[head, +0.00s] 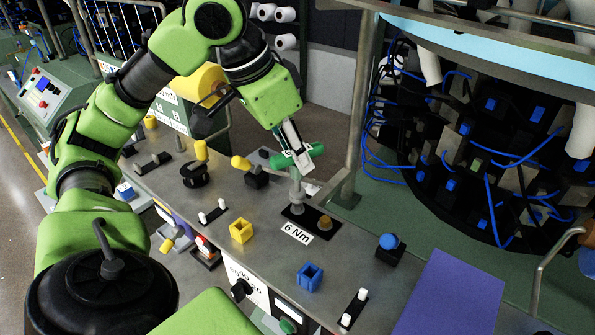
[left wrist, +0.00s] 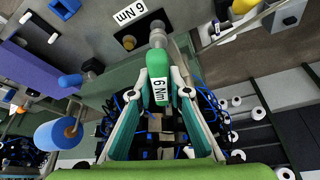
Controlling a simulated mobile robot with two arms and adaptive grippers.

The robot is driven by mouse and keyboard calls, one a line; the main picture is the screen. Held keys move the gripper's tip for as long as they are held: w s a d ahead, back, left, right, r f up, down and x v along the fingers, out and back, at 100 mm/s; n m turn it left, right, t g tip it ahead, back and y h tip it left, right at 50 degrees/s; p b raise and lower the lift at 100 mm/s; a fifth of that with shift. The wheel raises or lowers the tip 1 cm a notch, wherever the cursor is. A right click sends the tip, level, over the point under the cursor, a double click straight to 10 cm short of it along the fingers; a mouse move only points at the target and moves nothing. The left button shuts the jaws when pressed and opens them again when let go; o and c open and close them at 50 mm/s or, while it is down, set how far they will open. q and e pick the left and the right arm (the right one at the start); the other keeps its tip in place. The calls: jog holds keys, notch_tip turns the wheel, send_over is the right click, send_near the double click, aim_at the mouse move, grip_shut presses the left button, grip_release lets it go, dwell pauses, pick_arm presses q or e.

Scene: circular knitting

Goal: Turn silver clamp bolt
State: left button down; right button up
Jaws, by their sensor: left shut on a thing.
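My left gripper (head: 297,156) is shut on the green handle of a 6 Nm torque tool (head: 312,152). In the left wrist view, the fingers (left wrist: 160,88) lie on both sides of the labelled handle (left wrist: 157,64). The tool's grey shaft (head: 296,188) goes down to a round silver piece (head: 297,209) on a small black plate. The tool head seems to sit over the silver clamp bolt, and I cannot tell bolt from socket. A brass bolt (head: 325,222) is beside it, also in the left wrist view (left wrist: 129,42). My right gripper is not in view.
The grey bench (head: 265,215) carries a yellow block (head: 241,231), a blue block (head: 309,276), a blue button (head: 388,242) and yellow-knobbed levers (head: 241,163). A metal post (head: 361,90) stands close behind the tool. The knitting machine (head: 500,150) with blue tubes is at the right.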

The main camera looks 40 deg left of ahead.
pick_arm(q)
jog(key=shift+f+b, duration=0.95)
jog(key=shift+f, duration=0.25)
jog(key=shift+m, duration=0.3)
jog(key=shift+m+g+h, duration=0.3)
jog(key=shift+m+h, duration=0.4)
jog(key=shift+m, duration=0.7)
jog(key=shift+r+n+y+p, duration=0.1)
jog(key=shift+n+y+p, duration=0.2)
jog(key=shift+n+p, duration=0.7)
